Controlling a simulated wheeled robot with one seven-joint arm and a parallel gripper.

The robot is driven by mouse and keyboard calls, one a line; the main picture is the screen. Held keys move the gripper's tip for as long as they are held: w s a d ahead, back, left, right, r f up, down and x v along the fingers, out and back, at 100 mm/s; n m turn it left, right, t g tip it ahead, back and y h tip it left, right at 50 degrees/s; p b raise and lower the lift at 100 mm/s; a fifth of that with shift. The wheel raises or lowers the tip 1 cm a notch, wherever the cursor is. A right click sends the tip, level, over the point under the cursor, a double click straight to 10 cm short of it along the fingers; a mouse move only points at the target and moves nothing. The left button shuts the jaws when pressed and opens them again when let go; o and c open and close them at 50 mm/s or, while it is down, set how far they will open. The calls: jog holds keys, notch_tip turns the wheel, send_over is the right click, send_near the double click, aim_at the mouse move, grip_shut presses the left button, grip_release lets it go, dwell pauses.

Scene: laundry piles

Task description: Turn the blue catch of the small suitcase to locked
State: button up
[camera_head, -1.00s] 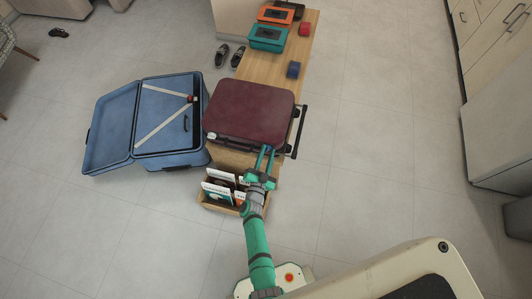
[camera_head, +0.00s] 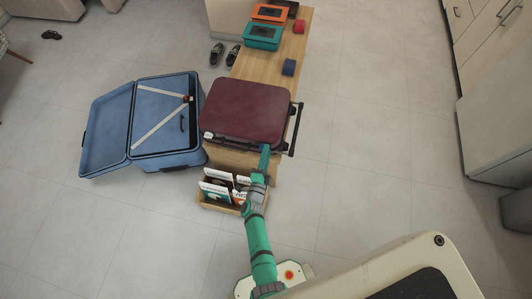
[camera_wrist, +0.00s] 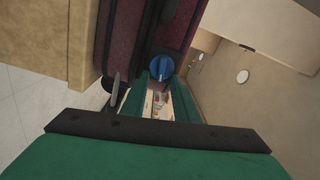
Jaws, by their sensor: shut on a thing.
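The small maroon suitcase (camera_head: 245,108) lies shut on the wooden bench in the head view. Its dark red side fills the upper middle of the wrist view (camera_wrist: 186,25). The blue catch (camera_wrist: 161,67) is a round knob with a pale mark on the suitcase's side in the wrist view. My gripper (camera_wrist: 158,82) has its two green fingers on either side of the catch, shut on it. In the head view my gripper (camera_head: 265,152) is at the suitcase's near edge, and the catch is hidden there.
A large blue suitcase (camera_head: 108,128) lies open on the floor at left. A wooden box (camera_head: 215,206) of cards stands by the bench's near end. Teal and orange cases stand farther along the bench (camera_head: 283,86). The floor at right is clear.

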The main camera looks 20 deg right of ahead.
jog(key=shift+f+m, duration=0.2)
jog(key=shift+m, duration=0.8)
jog(key=o, duration=1)
jog(key=shift+o, duration=0.2)
jog(key=v, duration=1)
jog(key=shift+s+a, duration=0.25)
jog(key=shift+s, duration=0.1)
